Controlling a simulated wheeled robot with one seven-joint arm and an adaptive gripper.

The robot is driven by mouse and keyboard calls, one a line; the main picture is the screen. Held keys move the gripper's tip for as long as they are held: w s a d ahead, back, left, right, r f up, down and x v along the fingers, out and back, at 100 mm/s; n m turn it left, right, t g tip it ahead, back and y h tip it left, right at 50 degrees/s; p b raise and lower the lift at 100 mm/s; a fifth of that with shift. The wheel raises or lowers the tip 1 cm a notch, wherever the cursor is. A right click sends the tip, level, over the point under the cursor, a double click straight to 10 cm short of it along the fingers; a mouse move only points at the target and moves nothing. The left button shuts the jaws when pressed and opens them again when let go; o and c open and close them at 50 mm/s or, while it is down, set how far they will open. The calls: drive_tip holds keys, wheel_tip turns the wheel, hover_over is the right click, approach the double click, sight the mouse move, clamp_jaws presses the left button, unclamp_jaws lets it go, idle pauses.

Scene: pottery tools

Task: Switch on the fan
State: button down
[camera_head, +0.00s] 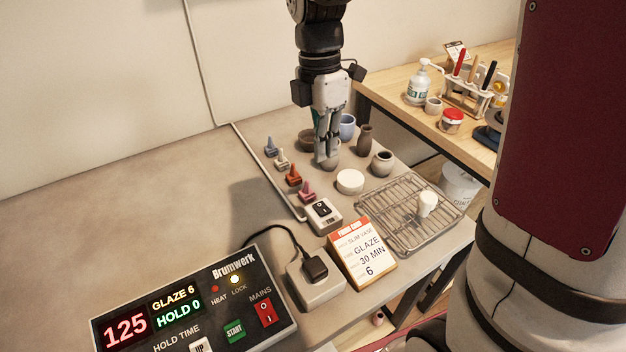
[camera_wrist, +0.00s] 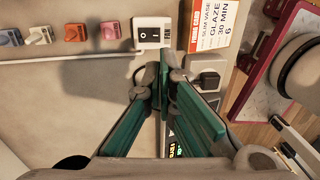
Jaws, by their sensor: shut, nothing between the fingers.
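A small light switch box with a black rocker (camera_head: 323,214) stands on the grey table, in front of the colored cones. Its rocker has O and I marks; which side is pressed I cannot tell. It also shows at the top of the wrist view as a white box (camera_wrist: 153,33), with a small label I cannot read. No fan is visible. My gripper (camera_head: 322,158) points down over the pots, behind the switch box in the head view. It is shut and empty; in the wrist view its fingertips (camera_wrist: 166,62) appear just below the box.
A controller (camera_head: 190,305) with a red MAINS switch (camera_head: 266,312) stands front left. A plugged socket (camera_head: 316,288), a firing card (camera_head: 363,255) and a wire rack (camera_head: 405,225) are near the box. Colored cones (camera_head: 293,175) stand behind it. The left table is clear.

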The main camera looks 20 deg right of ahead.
sight(322, 208)
drive_tip(key=shift+f, duration=0.1)
drive_tip(key=f, duration=0.4)
drive_tip(key=s+f, duration=0.1)
drive_tip(key=f, duration=0.8)
drive_tip(key=shift+s+d+f, duration=0.15)
drive_tip(key=shift+s+f, duration=0.2)
drive_tip(key=shift+s, duration=0.05)
